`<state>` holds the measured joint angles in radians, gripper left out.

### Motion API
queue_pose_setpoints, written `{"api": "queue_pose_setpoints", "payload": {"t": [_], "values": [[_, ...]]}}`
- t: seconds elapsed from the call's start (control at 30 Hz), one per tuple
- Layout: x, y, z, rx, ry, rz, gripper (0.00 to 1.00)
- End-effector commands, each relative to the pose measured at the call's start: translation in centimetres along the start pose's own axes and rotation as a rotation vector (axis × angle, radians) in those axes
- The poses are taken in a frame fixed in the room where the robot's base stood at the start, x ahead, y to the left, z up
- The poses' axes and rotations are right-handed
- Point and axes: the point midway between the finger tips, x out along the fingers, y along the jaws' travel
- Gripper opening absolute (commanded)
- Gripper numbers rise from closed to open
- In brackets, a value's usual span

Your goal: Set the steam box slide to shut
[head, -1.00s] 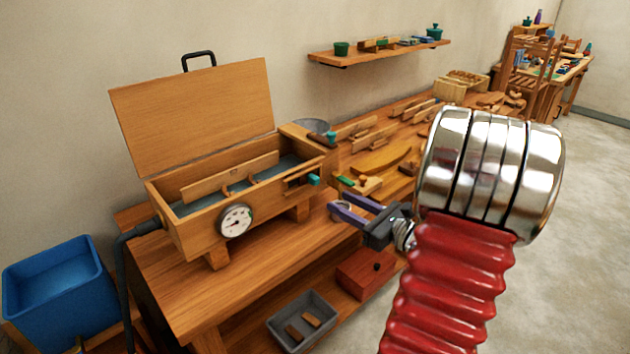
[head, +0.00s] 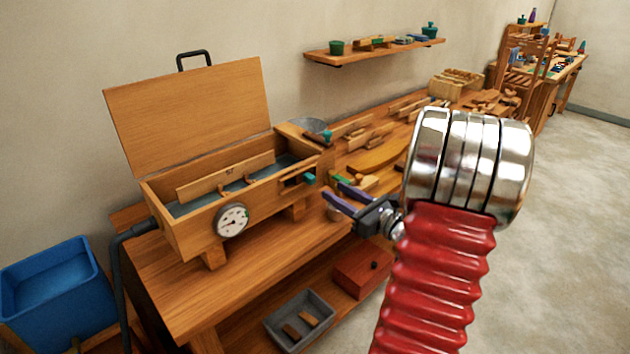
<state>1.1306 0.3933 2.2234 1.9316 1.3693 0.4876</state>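The wooden steam box (head: 180,237) stands on the bench with its lid (head: 190,112) raised. A round dial (head: 232,220) is on its front. The slide with a teal knob (head: 309,179) is on the right end of the box; I cannot tell its setting. My gripper (head: 332,191) has two purple fingers, apart and empty. In the picture it is just right of and slightly below the teal knob, with a small gap between them.
The bench (head: 240,265) carries wooden parts and tools to the right of the box. A grey tray (head: 300,322) and a red box (head: 362,270) are on the lower shelf. A blue tub (head: 55,290) stands at the left. Open floor lies at the right.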

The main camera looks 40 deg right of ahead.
Motion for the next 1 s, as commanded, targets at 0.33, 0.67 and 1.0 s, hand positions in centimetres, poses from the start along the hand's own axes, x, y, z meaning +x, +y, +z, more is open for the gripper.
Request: {"api": "queue_pose_setpoints", "payload": {"t": [0.33, 0.67, 1.0], "values": [[5.4, 0.1, 0.0, 0.000, 0.000, 0.004, 0.36], [9.0, 0.1, 0.0, 0.001, 0.000, 0.001, 0.36], [9.2, 0.0, 0.0, 0.001, 0.000, -0.001, 0.35]]}}
